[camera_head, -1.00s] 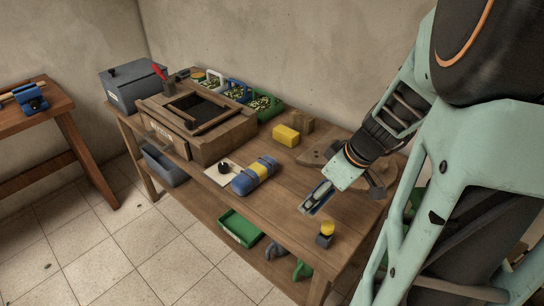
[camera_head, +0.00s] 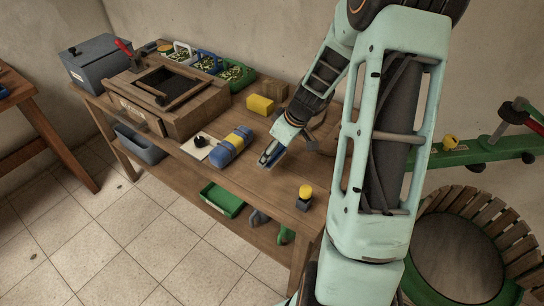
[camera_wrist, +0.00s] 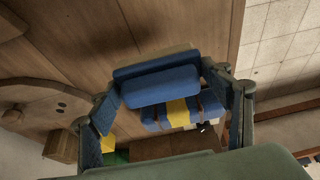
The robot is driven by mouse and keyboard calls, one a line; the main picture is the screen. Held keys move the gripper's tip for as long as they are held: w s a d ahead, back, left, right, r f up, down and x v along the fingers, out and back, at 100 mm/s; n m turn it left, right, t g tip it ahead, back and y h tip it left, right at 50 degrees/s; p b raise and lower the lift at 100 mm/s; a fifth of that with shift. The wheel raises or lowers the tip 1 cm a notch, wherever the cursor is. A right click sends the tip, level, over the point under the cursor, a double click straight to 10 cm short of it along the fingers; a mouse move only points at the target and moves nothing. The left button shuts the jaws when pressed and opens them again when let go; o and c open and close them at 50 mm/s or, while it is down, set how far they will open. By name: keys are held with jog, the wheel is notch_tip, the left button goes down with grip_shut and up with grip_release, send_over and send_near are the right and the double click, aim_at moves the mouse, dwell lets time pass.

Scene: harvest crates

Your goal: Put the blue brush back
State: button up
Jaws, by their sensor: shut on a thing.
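My gripper (camera_head: 269,156) is low over the workbench top, right of the blue roll. In the wrist view my gripper (camera_wrist: 162,84) has its two fingers against the ends of the blue brush (camera_wrist: 157,87), a blue block with a pale beige strip along its far side. In the head view the brush is mostly hidden by the fingers, and whether it touches the bench is unclear. The blue roll with a yellow band (camera_head: 233,147) lies on the bench just left of my gripper; it also shows behind the brush in the wrist view (camera_wrist: 180,111).
A wooden box (camera_head: 184,128) and a grey bin (camera_head: 92,68) stand at the bench's left. Beside the roll is a pale card (camera_head: 199,147) with a black knob. A yellow block (camera_head: 260,105) lies behind; a yellow-topped item (camera_head: 305,192) stands at the front edge. Some bench front is clear.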

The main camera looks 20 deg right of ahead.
aim_at(280, 147)
jog(key=x, duration=0.3)
jog(key=shift+d+f, duration=0.3)
jog(key=shift+f, duration=0.25)
jog(key=shift+b, duration=0.35)
jog(key=shift+f+b, duration=0.25)
jog(key=shift+b, duration=0.05)
jog(key=o, duration=1.1)
jog(key=shift+r+p, duration=0.3)
jog(key=shift+p, duration=0.65)
jog(key=v, duration=0.3)
jog(key=b+v, duration=0.1)
jog(key=v, duration=0.6)
jog(key=shift+w+d+r, duration=0.15)
jog(key=shift+d+r, duration=0.05)
jog(key=shift+d, duration=0.2)
